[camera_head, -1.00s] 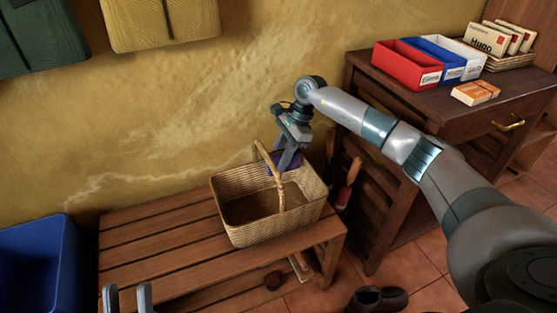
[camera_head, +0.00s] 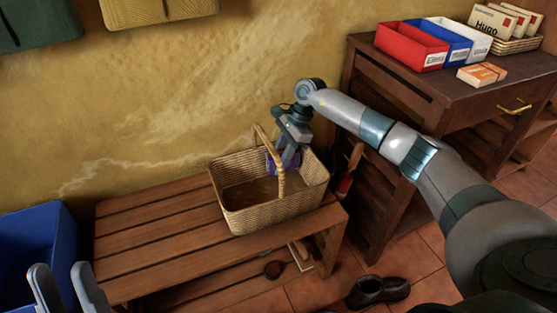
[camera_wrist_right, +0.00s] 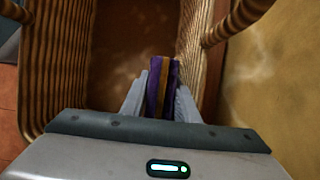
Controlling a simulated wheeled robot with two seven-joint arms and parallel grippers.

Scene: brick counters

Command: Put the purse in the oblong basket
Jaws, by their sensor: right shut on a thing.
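The oblong basket (camera_head: 243,218) is woven wicker with an arched handle and stands on the right end of a wooden slatted bench. My right gripper (camera_head: 285,160) points down at the basket's back right part. It is shut on the purse (camera_head: 270,163), purple with a brown band. In the right wrist view the purse (camera_wrist_right: 162,88) sits between the two fingers, over the basket's inside, with the wicker wall (camera_wrist_right: 62,70) on the left. I cannot tell whether the purse touches the basket's bottom. My left gripper (camera_head: 62,285) is at the bottom left, its two fingers apart and empty.
The bench (camera_head: 150,245) has free slats left of the basket. A blue bin (camera_head: 35,245) stands at the left. A dark wooden cabinet (camera_head: 440,85) with red, blue and white boxes stands at the right. Dark shoes (camera_head: 378,290) lie on the floor.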

